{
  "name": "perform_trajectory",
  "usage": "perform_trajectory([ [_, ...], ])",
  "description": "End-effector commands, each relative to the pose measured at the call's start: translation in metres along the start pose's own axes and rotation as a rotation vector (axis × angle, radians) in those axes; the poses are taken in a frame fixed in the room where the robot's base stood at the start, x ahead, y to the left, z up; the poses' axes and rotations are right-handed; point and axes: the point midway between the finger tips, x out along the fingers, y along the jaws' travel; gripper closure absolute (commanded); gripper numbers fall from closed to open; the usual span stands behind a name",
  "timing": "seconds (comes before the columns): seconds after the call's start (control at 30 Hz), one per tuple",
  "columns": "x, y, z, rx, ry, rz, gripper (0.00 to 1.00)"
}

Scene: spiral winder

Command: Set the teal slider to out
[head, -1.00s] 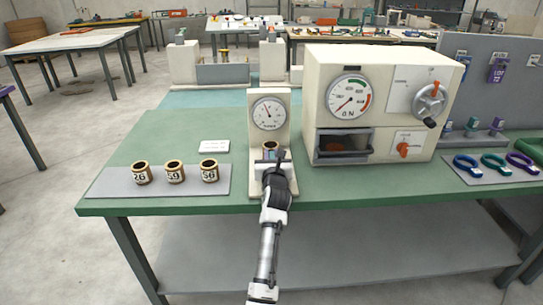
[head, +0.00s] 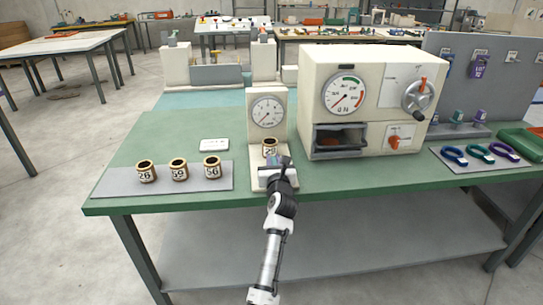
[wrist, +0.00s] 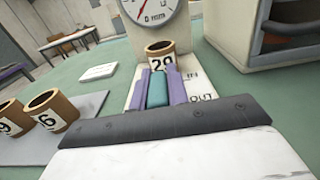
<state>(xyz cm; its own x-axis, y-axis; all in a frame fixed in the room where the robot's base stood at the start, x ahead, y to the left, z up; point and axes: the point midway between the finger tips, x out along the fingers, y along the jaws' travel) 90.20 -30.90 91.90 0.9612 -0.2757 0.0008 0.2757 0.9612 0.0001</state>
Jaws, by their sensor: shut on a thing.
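The teal slider (wrist: 157,90) shows in the wrist view between the two purple fingers of my gripper (wrist: 160,88), which is shut on it. IN and OUT are printed to its right; the held teal part spans beside both words, and its exact setting is hard to tell. In the head view my gripper (head: 278,163) is at the front of the small cream gauge stand (head: 252,124) and hides the slider. A brown cup marked 29 (wrist: 160,54) stands upright just behind the slider, apart from the fingers; it also shows in the head view (head: 270,148).
Three numbered brown cups (head: 178,169) stand on a grey mat (head: 215,182) to the left. A white card (head: 214,145) lies behind them. A large cream machine (head: 310,85) with a dial, drawer and crank stands close on the right. The green bench between card and mat is clear.

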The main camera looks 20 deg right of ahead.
Motion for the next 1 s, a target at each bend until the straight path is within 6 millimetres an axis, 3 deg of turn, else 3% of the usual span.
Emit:
perform_trajectory([
  [0.27, -0.002, -0.002, -0.006, 0.002, 0.009, 0.000, 1.00],
  [0.3, -0.002, -0.002, -0.007, 0.002, 0.010, -0.001, 0.81],
  [0.47, -0.002, -0.001, -0.005, 0.002, 0.007, -0.001, 0.62],
  [0.77, -0.003, -0.001, -0.004, 0.002, 0.005, -0.001, 0.62],
  [1.0, -0.029, 0.000, -0.006, 0.000, 0.005, 0.000, 0.62],
])
